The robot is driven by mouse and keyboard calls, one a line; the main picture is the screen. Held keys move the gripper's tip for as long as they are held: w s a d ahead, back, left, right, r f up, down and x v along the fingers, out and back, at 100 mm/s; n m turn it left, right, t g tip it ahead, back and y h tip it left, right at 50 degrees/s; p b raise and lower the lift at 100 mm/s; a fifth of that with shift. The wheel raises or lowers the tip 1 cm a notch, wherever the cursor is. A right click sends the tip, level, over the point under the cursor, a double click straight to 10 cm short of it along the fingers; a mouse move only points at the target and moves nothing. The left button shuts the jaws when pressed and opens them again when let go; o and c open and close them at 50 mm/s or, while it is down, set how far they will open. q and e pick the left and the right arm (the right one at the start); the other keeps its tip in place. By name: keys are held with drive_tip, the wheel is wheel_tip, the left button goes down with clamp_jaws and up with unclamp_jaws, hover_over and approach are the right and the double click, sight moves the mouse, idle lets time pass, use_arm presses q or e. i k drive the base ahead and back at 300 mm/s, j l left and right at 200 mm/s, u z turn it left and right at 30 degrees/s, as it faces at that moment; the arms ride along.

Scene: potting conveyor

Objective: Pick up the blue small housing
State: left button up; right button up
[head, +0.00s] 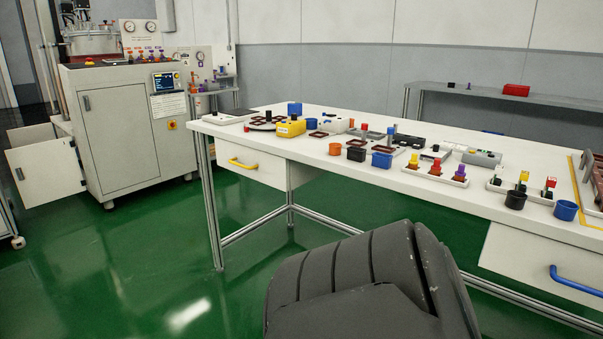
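Several blue pieces are on the long white table (420,190). A small blue rectangular housing (381,160) stands near the front edge at the middle, beside a black one and an orange one. A round blue cup-like piece (565,210) stands further right near the front edge. A blue block (294,109) is at the back left of the table. I cannot tell for sure which of these is the one named. Neither of my grippers is in view, and nothing is seen touching the blue pieces.
A large dark grey ribbed shape (370,275) fills the bottom middle, in front of the table. A black cup (515,200), trays of coloured parts and a yellow box (291,128) crowd the tabletop. A grey cabinet machine (135,125) stands left. Green floor is clear at left.

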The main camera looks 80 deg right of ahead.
sight(567, 210)
drive_tip(key=u, duration=5.55)
